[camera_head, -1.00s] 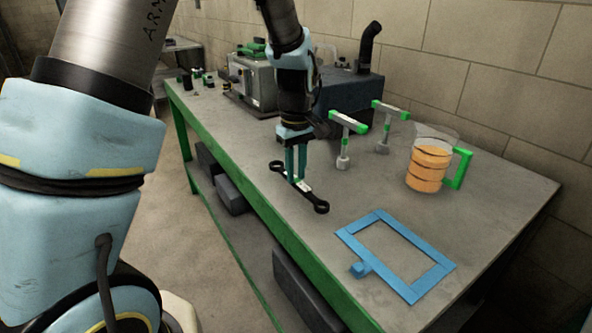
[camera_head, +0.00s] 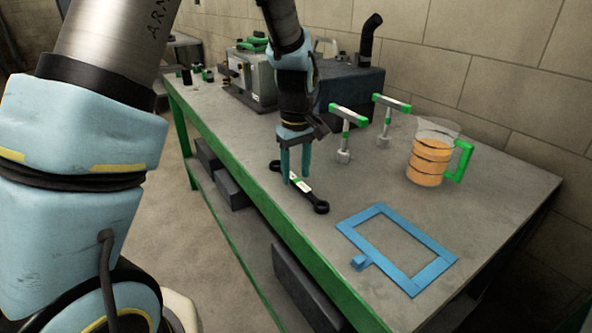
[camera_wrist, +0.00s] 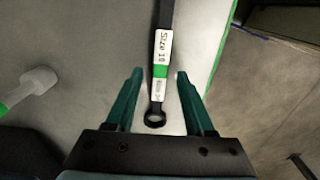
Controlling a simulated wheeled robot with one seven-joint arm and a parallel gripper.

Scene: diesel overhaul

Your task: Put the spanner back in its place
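The spanner (camera_head: 301,187) is black with ring ends and a white and green label reading "Size 10". It appears to lie on the bench near its front edge, left of the blue frame. My gripper (camera_head: 294,180) is above it, pointing down. In the wrist view my gripper (camera_wrist: 160,85) is open, its two teal fingers on either side of the spanner (camera_wrist: 161,60) with clear gaps. The near ring end shows between the fingers; the far end runs out of the picture. The blue rectangular frame (camera_head: 436,272) lies flat and empty on the bench, with a small blue block at its left corner.
The grey bench (camera_head: 350,200) has a green front edge. Two green-and-white T-handled tools (camera_head: 346,130) (camera_head: 384,130) stand behind the spanner. A jug of orange liquid (camera_head: 428,160) stands to the right. A grey machine (camera_head: 250,80) and a dark block (camera_head: 350,88) are at the back.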

